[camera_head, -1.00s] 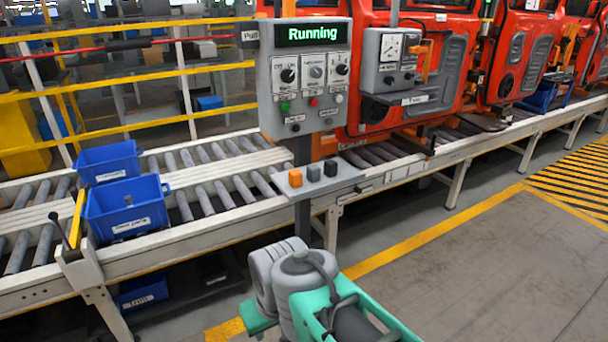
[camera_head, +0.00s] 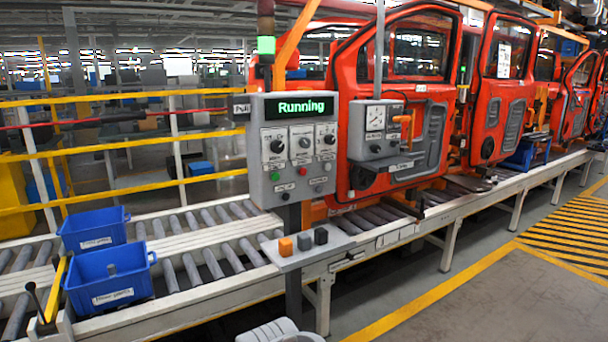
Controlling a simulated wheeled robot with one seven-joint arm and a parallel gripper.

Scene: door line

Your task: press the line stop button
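A grey control panel (camera_head: 296,152) stands on a post in front of the conveyor, and its green-lit display (camera_head: 301,107) reads "Running". Below the display are three plates with dark knobs. Under them are a green button (camera_head: 274,176) and a red button (camera_head: 303,171), with small labels too small to read. I cannot tell from the labels which button is the line stop. Only a grey part of my arm shows at the bottom edge, below the panel and well apart from it. My gripper is not in view.
Red car doors (camera_head: 346,190) line the conveyor (camera_head: 204,309). Two blue bins (camera_head: 110,279) sit at left. Floor at right is clear.

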